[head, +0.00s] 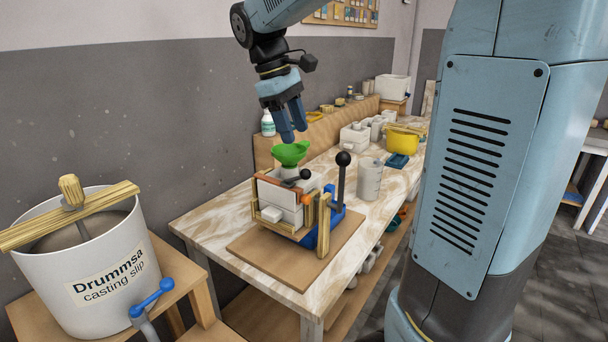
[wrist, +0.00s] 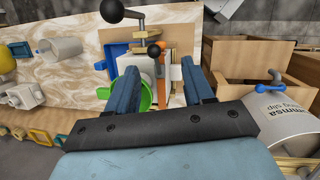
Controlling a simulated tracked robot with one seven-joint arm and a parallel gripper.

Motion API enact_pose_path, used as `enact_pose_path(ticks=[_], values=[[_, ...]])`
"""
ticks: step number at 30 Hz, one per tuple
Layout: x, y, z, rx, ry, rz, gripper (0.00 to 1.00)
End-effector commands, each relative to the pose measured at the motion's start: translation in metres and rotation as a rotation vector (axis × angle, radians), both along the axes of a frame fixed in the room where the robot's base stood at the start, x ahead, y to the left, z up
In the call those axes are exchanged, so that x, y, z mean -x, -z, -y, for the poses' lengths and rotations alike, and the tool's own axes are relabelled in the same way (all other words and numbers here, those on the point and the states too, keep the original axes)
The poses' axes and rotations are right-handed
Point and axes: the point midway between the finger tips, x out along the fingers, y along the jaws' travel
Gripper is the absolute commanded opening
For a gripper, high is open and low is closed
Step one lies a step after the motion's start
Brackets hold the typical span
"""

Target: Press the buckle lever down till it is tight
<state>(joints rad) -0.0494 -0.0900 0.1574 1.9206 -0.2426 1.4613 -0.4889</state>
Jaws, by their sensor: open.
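A white block-like mould (head: 277,198) stands in a clamp fixture with an orange-brown strap or bar (head: 282,190) and a blue base (head: 318,233). A tall lever with a black ball knob (head: 343,159) stands upright at its right; the same knob shows in the wrist view (wrist: 112,11). A shorter black-knobbed handle (head: 305,174) sits by the mould top, also in the wrist view (wrist: 154,51). I cannot tell which is the buckle lever. My gripper (head: 294,133) is open and empty, pointing down just above the green funnel (head: 290,153). It also shows in the wrist view (wrist: 159,67).
The fixture stands on a brown board (head: 252,243) on the plywood table (head: 207,222). A white slip bucket (head: 80,245) is at the left. A grey-white cylinder (head: 369,180), white moulds (head: 354,138) and a yellow tub (head: 402,141) stand farther back.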

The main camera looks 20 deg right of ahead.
Motion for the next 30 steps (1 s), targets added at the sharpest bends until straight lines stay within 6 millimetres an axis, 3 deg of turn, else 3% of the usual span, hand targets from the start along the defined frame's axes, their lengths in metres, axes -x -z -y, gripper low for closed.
enact_pose_path(ticks=[6,14,30], values=[[-0.033,0.003,-0.01,0.039,-0.094,-0.114,0.52],[-0.04,0.01,-0.01,0.049,-0.123,-0.15,0.52],[-0.023,0.09,0.02,0.048,-0.121,-0.15,0.52]])
